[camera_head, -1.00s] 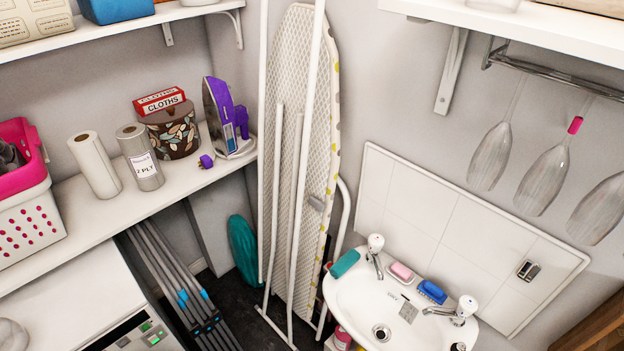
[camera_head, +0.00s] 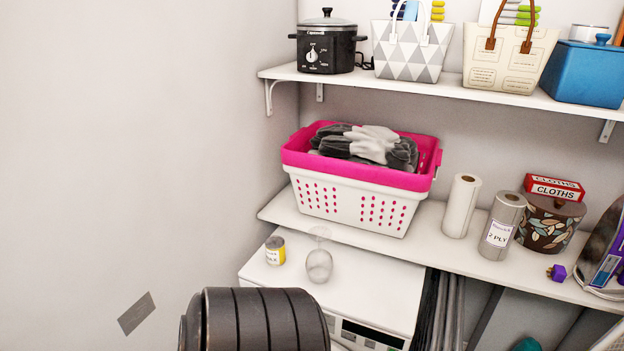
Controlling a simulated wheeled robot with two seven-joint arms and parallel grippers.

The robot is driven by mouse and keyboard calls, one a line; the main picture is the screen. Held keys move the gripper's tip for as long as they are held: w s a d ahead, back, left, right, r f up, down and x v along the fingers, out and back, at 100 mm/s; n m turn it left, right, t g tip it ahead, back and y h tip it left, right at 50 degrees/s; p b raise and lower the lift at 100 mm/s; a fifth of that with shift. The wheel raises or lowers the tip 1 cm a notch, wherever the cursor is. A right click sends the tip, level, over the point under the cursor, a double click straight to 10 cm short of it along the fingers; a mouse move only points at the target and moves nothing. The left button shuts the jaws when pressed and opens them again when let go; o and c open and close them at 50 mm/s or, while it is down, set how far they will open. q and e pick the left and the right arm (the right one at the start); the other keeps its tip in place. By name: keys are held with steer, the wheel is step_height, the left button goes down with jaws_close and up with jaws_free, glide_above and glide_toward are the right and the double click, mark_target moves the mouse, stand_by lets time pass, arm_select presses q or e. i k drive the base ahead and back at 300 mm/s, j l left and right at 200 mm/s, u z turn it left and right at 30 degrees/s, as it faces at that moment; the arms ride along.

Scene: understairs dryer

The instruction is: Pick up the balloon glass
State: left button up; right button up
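The balloon glass (camera_head: 319,265) is clear and see-through. It stands on the white top of the dryer (camera_head: 375,285), near its back left part. Its round bowl shows low and a thin stem and disc show above it, so it looks upside down. A yellow-labelled can (camera_head: 275,250) stands just left of it. Neither of my grippers is in view. A dark ribbed form at the bottom edge, which looks like part of my arm, covers the front left of the dryer.
A shelf (camera_head: 440,235) behind the dryer holds a pink and white laundry basket (camera_head: 352,205), paper rolls (camera_head: 461,207) and a patterned pot (camera_head: 548,225). An upper shelf (camera_head: 440,88) carries a slow cooker (camera_head: 327,45) and bags. Bare wall lies to the left.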

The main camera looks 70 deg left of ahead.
mark_target(318, 263)
steer(key=u, duration=2.3)
